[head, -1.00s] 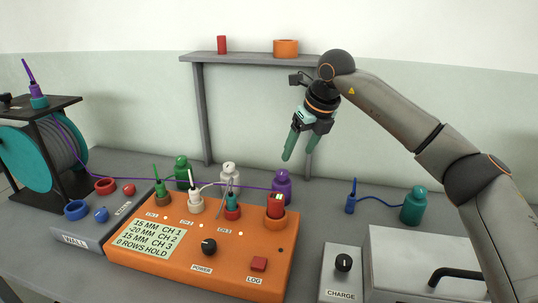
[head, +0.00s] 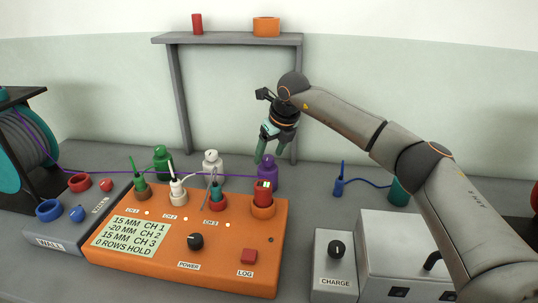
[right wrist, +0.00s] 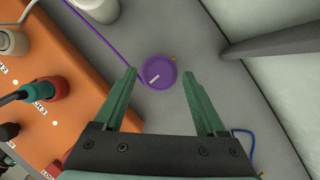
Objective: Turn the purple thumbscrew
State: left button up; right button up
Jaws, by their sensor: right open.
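The purple thumbscrew (head: 267,172) stands behind the right end of the orange box. In the right wrist view its round purple top (right wrist: 159,72) carries a short pale mark, slanting up to the right. A purple line runs off from it to the upper left. My right gripper (head: 270,157) is open, pointing down just above the thumbscrew. In the wrist view its green fingers (right wrist: 161,84) lie on either side of the round top, with gaps on both sides; I see no contact. My left gripper is not in view.
The orange box (head: 140,262) bears several plugs and a red part (head: 263,190) close in front of the thumbscrew. White (head: 212,163) and green (head: 161,160) bottle-shaped pieces stand to the left. A grey shelf (head: 232,38) stands behind. A charge box (head: 336,275) is at front right.

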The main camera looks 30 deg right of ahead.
jog(key=shift+w+f, duration=0.25)
jog(key=shift+f, duration=0.25)
grip_shut()
dwell(0.3)
